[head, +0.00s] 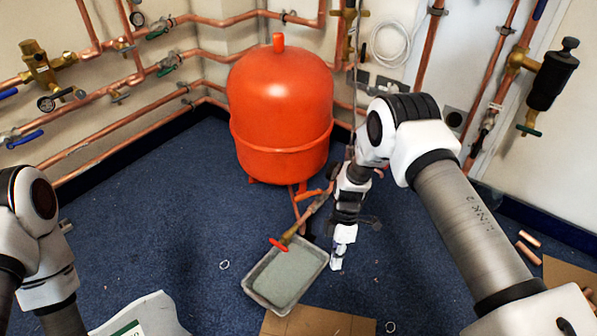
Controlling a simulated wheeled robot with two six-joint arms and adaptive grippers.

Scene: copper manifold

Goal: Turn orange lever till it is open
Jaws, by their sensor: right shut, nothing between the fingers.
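An orange lever (308,195) sits on the copper pipe below the red expansion vessel (281,110), just left of my right wrist. It lies roughly along the picture's horizontal, tilted slightly. The pipe runs down to a brass drain tap (289,236) with a red handle (278,244), over a grey tray (262,300). My right gripper (337,264) points down, shut and empty, beside the tray's right edge. It is below and right of the lever, apart from it. My right wrist hides part of the pipework behind it. My left arm shows at the lower left, but its gripper is out of view.
Copper pipes with valves and gauges (47,103) line the left wall. A black air vent (552,75) is on the right wall. Pipe offcuts (529,247) and cardboard (318,322) lie on the blue carpet. The carpet left of the tray is mostly clear.

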